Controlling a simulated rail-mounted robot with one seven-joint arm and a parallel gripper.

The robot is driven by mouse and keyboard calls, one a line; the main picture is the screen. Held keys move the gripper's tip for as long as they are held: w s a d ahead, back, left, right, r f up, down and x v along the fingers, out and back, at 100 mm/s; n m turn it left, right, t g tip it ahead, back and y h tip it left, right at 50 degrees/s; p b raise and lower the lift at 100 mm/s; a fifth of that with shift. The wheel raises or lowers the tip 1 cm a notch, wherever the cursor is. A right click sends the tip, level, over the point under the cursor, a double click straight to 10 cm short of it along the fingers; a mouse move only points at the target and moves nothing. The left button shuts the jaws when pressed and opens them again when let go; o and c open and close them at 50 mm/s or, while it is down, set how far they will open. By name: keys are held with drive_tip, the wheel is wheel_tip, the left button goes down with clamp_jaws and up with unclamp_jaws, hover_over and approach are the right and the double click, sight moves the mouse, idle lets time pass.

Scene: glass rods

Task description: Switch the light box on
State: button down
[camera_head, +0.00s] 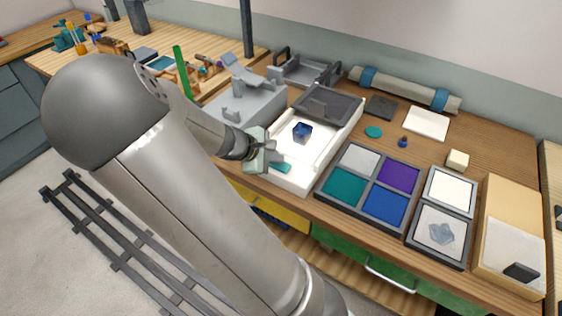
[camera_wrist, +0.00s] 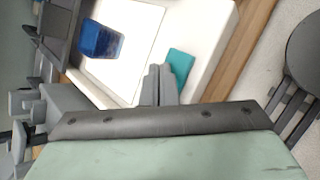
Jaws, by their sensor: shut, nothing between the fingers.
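The light box (camera_head: 341,137) is a white tray-like box on the wooden workbench, with a dark grey panel at its far end. A blue glass piece (camera_head: 302,131) sits on its white surface; the piece also shows in the wrist view (camera_wrist: 99,40). A teal rocker-like tab (camera_head: 281,168) lies at the box's near end and also shows in the wrist view (camera_wrist: 180,66). My gripper (camera_wrist: 160,86) is shut and empty, its fingertips above the near end of the box, just left of the teal tab in the wrist view. I cannot tell whether they touch.
A dark tray (camera_head: 324,195) with teal, purple, blue and grey panels stands right of the box. A grey machine (camera_head: 237,106) stands close on the left. A grey roll (camera_head: 405,89) with blue bands lies at the back.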

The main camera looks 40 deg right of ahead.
sight(276, 166)
wheel_tip(276, 166, up, 6)
drive_tip(key=p, duration=0.5)
drive_tip(key=shift+p, duration=0.3)
